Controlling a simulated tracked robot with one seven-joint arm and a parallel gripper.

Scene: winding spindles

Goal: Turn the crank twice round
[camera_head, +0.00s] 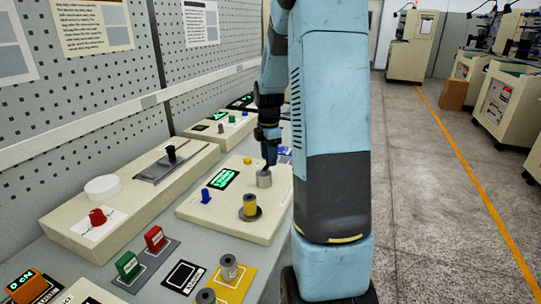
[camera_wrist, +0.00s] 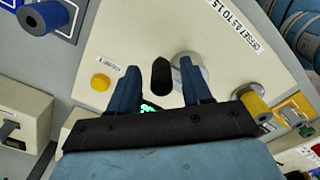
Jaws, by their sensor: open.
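The crank shows in the wrist view as a black upright handle (camera_wrist: 161,77) beside a round grey metal hub (camera_wrist: 191,70) on a cream panel. My gripper (camera_wrist: 158,66) is open, with one blue finger on each side of the handle. I cannot tell whether either finger touches it. In the head view my gripper (camera_head: 268,157) points down just above the grey metal cylinder (camera_head: 264,179) at the panel's back right. The handle is hidden there by my gripper.
The cream panel (camera_head: 185,211) also carries a green display (camera_head: 223,179), a blue knob (camera_head: 206,195) and a yellow spool (camera_head: 250,204). A box with a red knob (camera_head: 97,217) and a slider (camera_head: 171,153) stands left. Red (camera_head: 155,238) and green blocks (camera_head: 128,265) stand in front.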

